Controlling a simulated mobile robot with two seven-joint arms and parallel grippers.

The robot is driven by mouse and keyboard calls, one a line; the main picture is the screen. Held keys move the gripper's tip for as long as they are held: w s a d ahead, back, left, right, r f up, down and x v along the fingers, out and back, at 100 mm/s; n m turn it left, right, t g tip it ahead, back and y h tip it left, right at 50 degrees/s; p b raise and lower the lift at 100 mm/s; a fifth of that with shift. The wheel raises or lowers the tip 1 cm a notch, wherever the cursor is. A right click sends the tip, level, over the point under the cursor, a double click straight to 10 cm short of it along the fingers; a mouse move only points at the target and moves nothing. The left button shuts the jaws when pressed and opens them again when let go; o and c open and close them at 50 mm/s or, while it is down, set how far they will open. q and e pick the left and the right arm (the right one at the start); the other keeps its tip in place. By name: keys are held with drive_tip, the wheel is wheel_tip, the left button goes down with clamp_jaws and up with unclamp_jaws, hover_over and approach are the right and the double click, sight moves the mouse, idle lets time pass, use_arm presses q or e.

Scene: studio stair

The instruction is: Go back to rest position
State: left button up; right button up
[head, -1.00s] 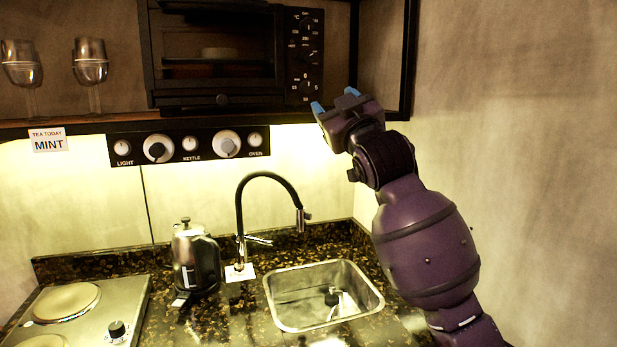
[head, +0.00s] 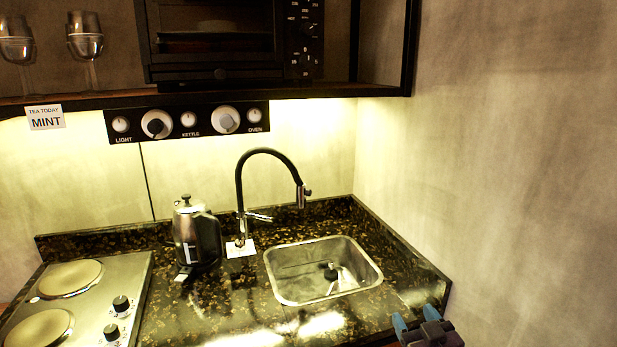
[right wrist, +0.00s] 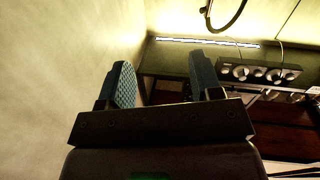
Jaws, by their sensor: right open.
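My right gripper (head: 415,325) is low at the bottom right of the head view, by the counter's right front corner. Its two blue fingers stand apart with nothing between them. In the right wrist view the open fingers (right wrist: 163,85) also show with an empty gap, the wall to their left and the control panel (right wrist: 258,73) to their right. My left gripper is in neither view.
The dark speckled counter (head: 235,315) holds a steel sink (head: 300,290), a black tap (head: 240,190), a kettle (head: 195,240) and a hob (head: 85,300). Above are an oven (head: 215,40), a shelf with glasses (head: 85,45) and a mint tea sign (head: 46,118). A bare wall (head: 500,150) is at right.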

drive_tip(key=s+d+f+m+g+h, duration=0.1)
drive_tip(key=s+d+f+g, duration=0.2)
drive_tip(key=s+f, duration=0.7)
drive_tip(key=s+d+f+m+g+h, duration=0.1)
drive_tip(key=s+d+f, duration=0.3)
drive_tip(key=s+f, duration=0.7)
drive_tip(key=s+g+h, duration=0.1)
drive_tip(key=s, duration=0.1)
drive_tip(key=shift+s+f+g, duration=0.2)
drive_tip(key=shift+s+g, duration=0.15)
drive_tip(key=shift+g, duration=0.05)
